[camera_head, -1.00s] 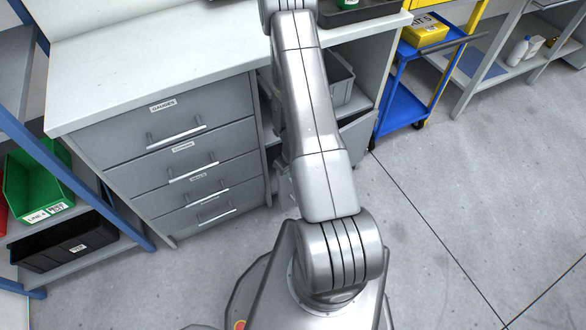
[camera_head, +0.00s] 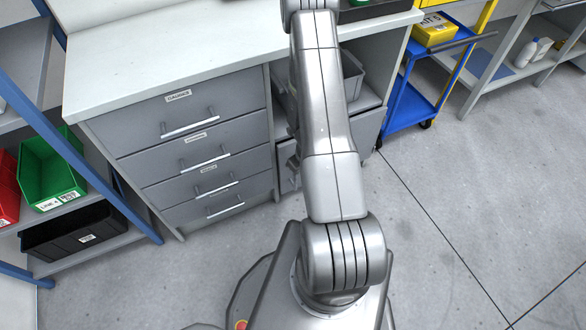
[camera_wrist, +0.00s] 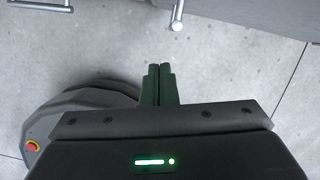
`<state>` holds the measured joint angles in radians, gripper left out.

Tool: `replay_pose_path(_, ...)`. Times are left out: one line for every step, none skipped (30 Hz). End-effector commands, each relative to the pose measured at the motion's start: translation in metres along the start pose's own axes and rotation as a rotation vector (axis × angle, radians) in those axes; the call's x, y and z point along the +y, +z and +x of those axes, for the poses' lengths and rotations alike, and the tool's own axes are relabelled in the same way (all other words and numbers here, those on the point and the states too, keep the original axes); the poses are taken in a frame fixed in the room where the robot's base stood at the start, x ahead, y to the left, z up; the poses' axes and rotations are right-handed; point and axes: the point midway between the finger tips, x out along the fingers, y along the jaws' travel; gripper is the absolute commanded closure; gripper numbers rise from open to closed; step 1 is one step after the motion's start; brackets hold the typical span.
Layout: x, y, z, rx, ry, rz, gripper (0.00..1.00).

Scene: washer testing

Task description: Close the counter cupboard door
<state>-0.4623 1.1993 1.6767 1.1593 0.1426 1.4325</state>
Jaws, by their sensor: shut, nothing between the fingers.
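The grey cupboard door (camera_head: 367,132) is the lower panel of the counter, below an open shelf. In the wrist view, a grey panel (camera_wrist: 250,12) and the end of a metal handle (camera_wrist: 177,17) show at the top, probably of this door. My gripper (camera_wrist: 160,68) is shut and empty, apart from the panel, with floor around its tips. The head view does not clearly show the gripper.
Grey drawers (camera_head: 190,150) with bar handles stand left of the door. A grey bin (camera_head: 352,76) sits on the open shelf above it. A blue trolley (camera_head: 408,105) stands right of the counter. A rack with a green bin (camera_head: 50,172) is at left. Floor right of my base is clear.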

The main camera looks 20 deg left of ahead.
Motion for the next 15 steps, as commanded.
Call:
replay_pose_path(-0.002,-0.001,-0.011,-0.001,-0.001,0.001,1.00)
replay_pose_path(-0.001,0.001,-0.019,-0.002,-0.001,0.000,1.00)
replay_pose_path(0.000,0.001,-0.028,-0.002,-0.001,0.000,1.00)
replay_pose_path(0.000,0.001,-0.035,-0.001,-0.001,0.000,1.00)
replay_pose_path(0.001,0.001,-0.041,-0.001,-0.001,-0.001,1.00)
replay_pose_path(0.001,0.001,-0.049,-0.001,-0.001,0.000,1.00)
replay_pose_path(0.002,0.001,-0.055,-0.001,-0.001,0.000,1.00)
replay_pose_path(0.002,0.001,-0.061,-0.001,-0.001,0.000,1.00)
replay_pose_path(0.003,0.001,-0.069,-0.001,-0.001,0.000,1.00)
replay_pose_path(0.003,0.001,-0.074,-0.001,-0.001,0.000,1.00)
replay_pose_path(0.003,0.001,-0.079,-0.001,-0.001,0.001,1.00)
replay_pose_path(0.004,0.000,-0.085,0.000,-0.001,0.000,1.00)
replay_pose_path(0.004,0.000,-0.088,0.000,-0.001,0.000,1.00)
replay_pose_path(0.004,0.000,-0.091,0.000,0.000,0.000,1.00)
replay_pose_path(0.004,0.000,-0.094,0.000,0.000,0.001,1.00)
